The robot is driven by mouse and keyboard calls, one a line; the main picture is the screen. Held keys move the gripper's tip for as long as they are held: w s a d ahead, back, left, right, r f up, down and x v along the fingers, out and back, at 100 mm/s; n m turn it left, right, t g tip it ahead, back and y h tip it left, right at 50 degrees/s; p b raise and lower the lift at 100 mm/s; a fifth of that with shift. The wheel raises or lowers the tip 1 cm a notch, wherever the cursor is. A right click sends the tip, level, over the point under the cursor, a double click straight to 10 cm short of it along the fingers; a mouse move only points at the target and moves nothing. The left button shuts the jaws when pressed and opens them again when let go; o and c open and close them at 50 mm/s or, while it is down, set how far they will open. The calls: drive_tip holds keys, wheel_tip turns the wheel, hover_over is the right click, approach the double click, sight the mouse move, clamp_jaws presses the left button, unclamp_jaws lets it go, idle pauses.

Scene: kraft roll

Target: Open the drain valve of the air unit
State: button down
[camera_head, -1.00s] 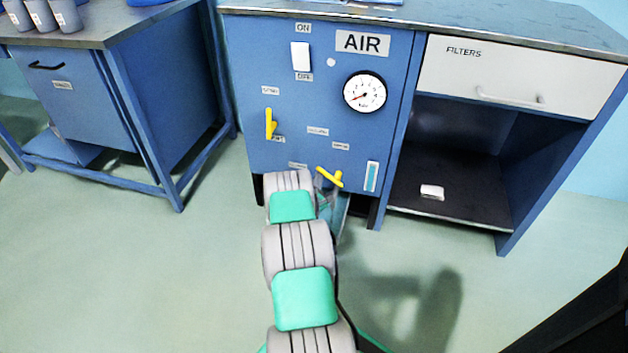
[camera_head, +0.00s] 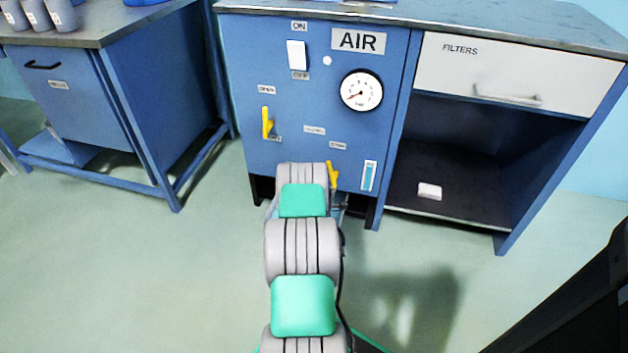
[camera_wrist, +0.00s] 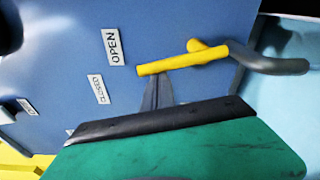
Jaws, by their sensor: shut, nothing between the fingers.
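The drain valve's yellow lever (camera_wrist: 180,60) is low on the blue air unit (camera_head: 230,70). In the head view its upper part (camera_head: 333,172) shows beside my arm and points nearly straight up. In the wrist view its free end lies near the OPEN label (camera_wrist: 113,47); the CLOSED label (camera_wrist: 97,89) is farther below-left. My gripper (camera_wrist: 157,88) is shut and empty, its tips right at the lever's lower edge in that view; I cannot tell for sure whether they touch. The arm hides the gripper in the head view. A grey pipe (camera_wrist: 270,65) runs from the valve.
Another yellow lever (camera_head: 267,123), a white switch (camera_head: 297,55) and a pressure gauge (camera_head: 361,90) are on the panel. At the right are the FILTERS drawer (camera_head: 510,70) and an open shelf with a small white object (camera_head: 430,191). The floor at left is clear.

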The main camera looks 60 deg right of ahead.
drive_tip(key=shift+s+d+r+m, duration=0.2)
drive_tip(key=shift+s+m, duration=0.3)
drive_tip(key=shift+m, duration=0.4)
drive_tip(key=a+b, duration=0.1)
drive_tip(key=a, duration=0.8)
drive_tip(key=shift+s+a, duration=0.25)
drive_tip(key=shift+a, duration=0.05)
